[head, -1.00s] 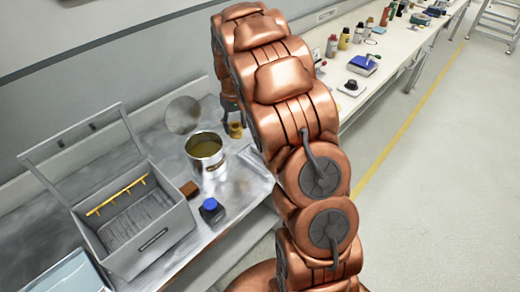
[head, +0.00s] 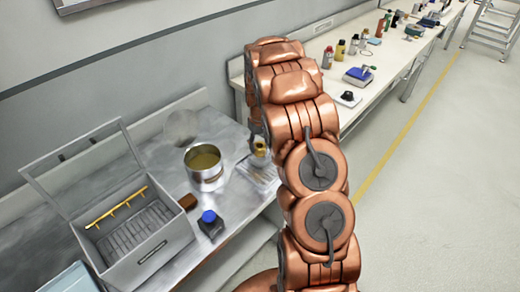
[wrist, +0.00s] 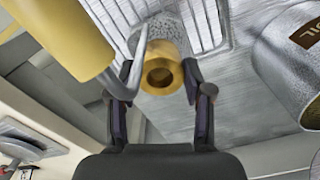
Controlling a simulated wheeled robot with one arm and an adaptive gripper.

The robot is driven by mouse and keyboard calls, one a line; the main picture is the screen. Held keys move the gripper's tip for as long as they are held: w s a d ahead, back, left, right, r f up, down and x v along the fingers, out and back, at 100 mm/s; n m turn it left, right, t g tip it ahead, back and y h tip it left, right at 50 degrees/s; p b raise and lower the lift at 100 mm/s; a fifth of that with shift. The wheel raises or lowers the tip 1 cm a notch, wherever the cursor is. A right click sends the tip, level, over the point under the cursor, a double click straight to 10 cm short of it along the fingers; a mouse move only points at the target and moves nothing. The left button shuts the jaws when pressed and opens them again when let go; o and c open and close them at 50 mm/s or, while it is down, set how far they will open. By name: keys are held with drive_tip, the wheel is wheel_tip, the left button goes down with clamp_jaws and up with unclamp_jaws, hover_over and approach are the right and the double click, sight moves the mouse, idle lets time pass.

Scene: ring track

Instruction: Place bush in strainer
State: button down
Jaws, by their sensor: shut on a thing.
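A brass, ring-shaped bush (wrist: 162,74) sits between the fingertips of my gripper (wrist: 160,78) in the wrist view, its round hole facing the camera. A grey speckled body shows directly behind it; I cannot tell if it is part of the bush. The bush also shows in the head view (head: 260,147), beside my gripper, which is mostly hidden by my arm. A flat slotted tray (head: 256,174) lies on the bench below it; its slots show in the wrist view (wrist: 204,24). I cannot tell if this tray is the strainer.
An open metal can (head: 206,176) stands left of the tray, with a round translucent disc (head: 181,122) behind it. A blue-capped bottle (head: 210,222), a brown block (head: 187,202) and an open grey box (head: 150,247) are nearby. A yellow cylinder (wrist: 62,38) is close at the wrist view's left.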

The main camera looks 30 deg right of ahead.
sight(260, 154)
drive_tip(key=shift+f+p, duration=0.4)
drive_tip(key=shift+f, duration=1.2)
drive_tip(key=shift+s+f+b, duration=0.15)
drive_tip(key=shift+f+b, duration=0.25)
drive_tip(key=shift+f, duration=0.05)
drive_tip(key=shift+s+a+f, duration=0.1)
drive_tip(key=shift+f, duration=0.15)
drive_tip(key=c, duration=0.8)
unclamp_jaws()
drive_tip(key=o, duration=0.3)
drive_tip(key=shift+f, duration=0.15)
drive_tip(key=shift+r, duration=0.25)
